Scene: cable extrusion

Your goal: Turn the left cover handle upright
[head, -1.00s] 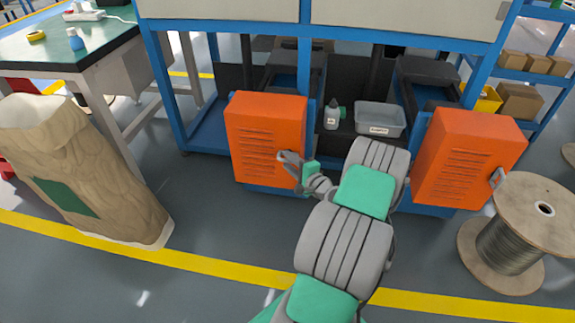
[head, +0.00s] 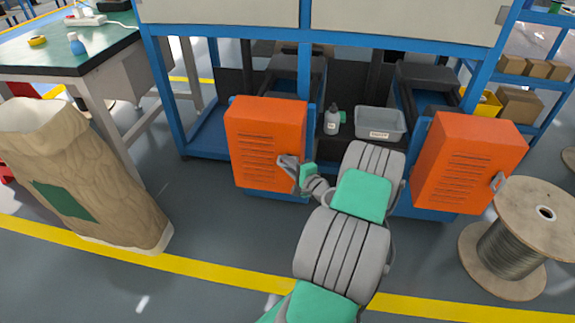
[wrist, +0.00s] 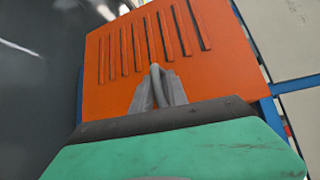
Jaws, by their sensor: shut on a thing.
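The left orange cover (head: 264,142) stands upright on the machine's front left, with vent slots on its face. My gripper (head: 284,160) is at the right edge of this cover, shut on its handle. The wrist view shows the left cover (wrist: 120,75) filling the middle, with my gripper's fingers (wrist: 157,85) together in front of it. The grey handle (wrist: 155,72) shows between the fingertips. Most of the handle is hidden by the fingers, so its exact tilt is hard to tell.
The right orange cover (head: 467,160) has its own handle (head: 497,181) at its right edge. A grey bin (head: 380,122) and a bottle (head: 332,118) stand between the covers. A cable spool (head: 516,235) stands at right, a large sack (head: 82,175) at left. The floor in front is clear.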

